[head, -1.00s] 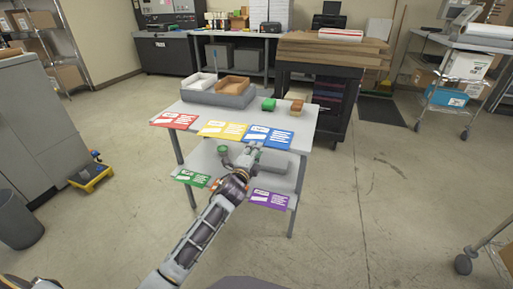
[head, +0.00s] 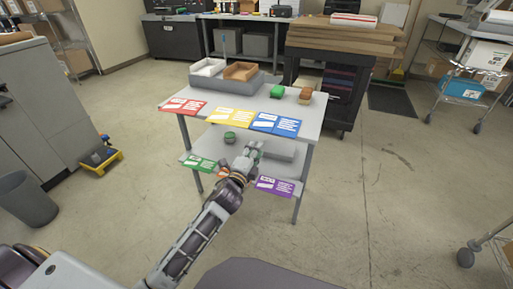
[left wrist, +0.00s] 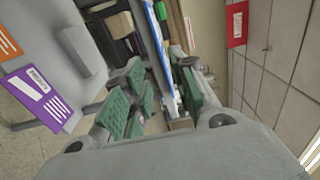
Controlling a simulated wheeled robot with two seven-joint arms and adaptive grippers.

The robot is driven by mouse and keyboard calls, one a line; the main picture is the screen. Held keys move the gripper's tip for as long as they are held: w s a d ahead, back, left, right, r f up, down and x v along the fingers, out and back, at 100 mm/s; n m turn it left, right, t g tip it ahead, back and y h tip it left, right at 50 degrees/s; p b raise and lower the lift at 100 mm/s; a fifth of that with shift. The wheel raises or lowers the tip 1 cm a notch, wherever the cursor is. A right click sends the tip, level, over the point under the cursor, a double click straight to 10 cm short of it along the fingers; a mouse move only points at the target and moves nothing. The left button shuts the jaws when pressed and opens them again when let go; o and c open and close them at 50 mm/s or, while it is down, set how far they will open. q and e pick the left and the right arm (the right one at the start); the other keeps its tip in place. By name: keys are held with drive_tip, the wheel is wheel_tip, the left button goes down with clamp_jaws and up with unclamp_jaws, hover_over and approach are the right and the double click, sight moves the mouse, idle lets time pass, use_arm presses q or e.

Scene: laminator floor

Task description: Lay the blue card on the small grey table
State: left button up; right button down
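The blue card (head: 276,123) lies flat at the front right of the top of the small grey table (head: 308,116), beside the yellow card (head: 229,116). My left gripper (head: 252,147) is just in front of and below the table's front edge, near the blue card's left end. In the left wrist view its green-padded fingers (left wrist: 158,98) stand apart. A thin blue-and-white edge (left wrist: 160,32) shows beyond and between them, seen nearly edge-on. I cannot tell whether the fingers touch it. My right gripper is not in view.
The lower shelf holds a green card (head: 199,163) and a purple card (head: 276,186).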

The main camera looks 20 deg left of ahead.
use_arm(q)
drive_tip(key=shift+s, duration=0.2)
idle(0.5)
drive_tip(key=s+a+f+n+g+y, duration=0.1)
drive_tip(key=s+f+n+g, duration=0.4)
drive_tip(key=f, duration=0.7)
drive_tip(key=s+f+n+g+y, duration=0.1)
drive_tip(key=s+f+n+g, duration=0.5)
drive_tip(key=f, duration=0.6)
drive_tip(key=s+d+f+n+g+h, duration=0.1)
drive_tip(key=s+d+f+n+g, duration=0.1)
drive_tip(key=s+f, duration=0.4)
drive_tip(key=s+d+f+n+g+h, duration=0.1)
drive_tip(key=s+f, duration=0.6)
drive_tip(key=s, duration=0.8)
drive_tip(key=shift+d+n+g, duration=0.45)
drive_tip(key=shift+n+g, duration=0.55)
drive_tip(key=shift+g, duration=0.2)
drive_tip(key=shift+f, duration=0.15)
